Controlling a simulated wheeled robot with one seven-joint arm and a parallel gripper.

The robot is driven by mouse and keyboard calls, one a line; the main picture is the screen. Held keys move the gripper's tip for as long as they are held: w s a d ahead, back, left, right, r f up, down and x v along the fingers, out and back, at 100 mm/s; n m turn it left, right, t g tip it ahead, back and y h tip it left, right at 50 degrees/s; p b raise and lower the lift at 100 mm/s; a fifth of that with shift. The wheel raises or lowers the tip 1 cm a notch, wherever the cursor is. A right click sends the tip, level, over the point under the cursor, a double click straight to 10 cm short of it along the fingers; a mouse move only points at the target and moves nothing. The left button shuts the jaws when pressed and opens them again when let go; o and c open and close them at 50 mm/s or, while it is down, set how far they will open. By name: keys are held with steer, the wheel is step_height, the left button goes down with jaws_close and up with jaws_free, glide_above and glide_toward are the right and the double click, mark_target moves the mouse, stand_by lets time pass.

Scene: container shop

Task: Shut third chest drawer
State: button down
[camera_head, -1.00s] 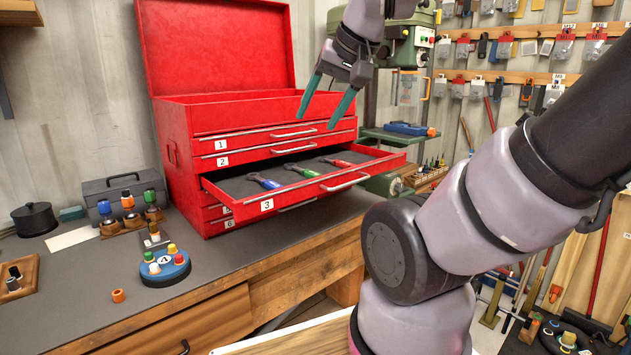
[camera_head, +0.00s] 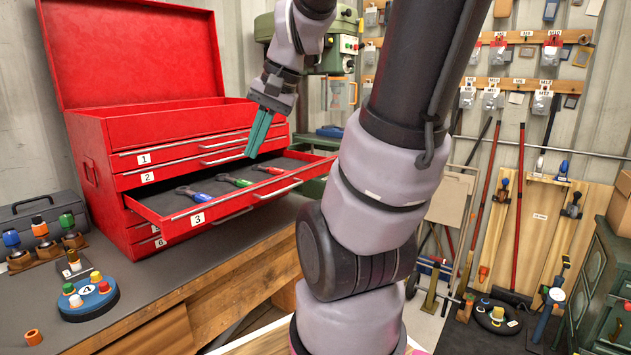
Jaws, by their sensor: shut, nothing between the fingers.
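The red tool chest (camera_head: 95,185) stands on the workbench with its lid raised. Its third drawer (camera_head: 175,222), labelled 3, is pulled well out toward me. Inside it lie tools with blue (camera_head: 197,195), green (camera_head: 236,180) and red (camera_head: 270,169) handles on a dark liner. The drawer's silver handle (camera_head: 279,189) runs along the front at the right. Drawers 1 (camera_head: 144,159) and 2 (camera_head: 147,178) above are closed. My gripper (camera_head: 252,154) is shut and empty, pointing down. In the picture it overlaps the chest's right side, above the drawer's rear; I cannot tell its depth.
A round blue stand (camera_head: 88,303) with coloured knobs and an orange ring (camera_head: 33,337) sit on the bench (camera_head: 150,290) at left. A green drill press (camera_head: 335,50) stands behind my arm. The bench in front of the chest is clear.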

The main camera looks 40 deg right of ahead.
mark_target(285, 166)
steer(key=w+d+f+m+t+y, duration=0.25)
steer(key=d+f+m+y, duration=0.2)
steer(key=d+m, duration=0.3)
steer(key=w+d+f+m+t+y, duration=0.1)
steer(key=w+d+f+m+y, duration=0.35)
steer(key=d, duration=0.45)
steer(key=s+d+f+m+t+h, duration=0.2)
steer(key=d+f+m+t+h, duration=0.25)
steer(key=d, duration=0.45)
steer(key=s+d+f+m+t+h, duration=0.25)
steer(key=d+f+m+t, duration=0.2)
steer(key=d+m, duration=0.4)
steer(key=r+x, duration=0.1)
steer(key=x, duration=1.2)
steer(key=shift+w+r+t, duration=0.35)
steer(key=shift+r, duration=0.05)
steer(key=shift+d, duration=0.1)
steer(key=x, duration=1.8)
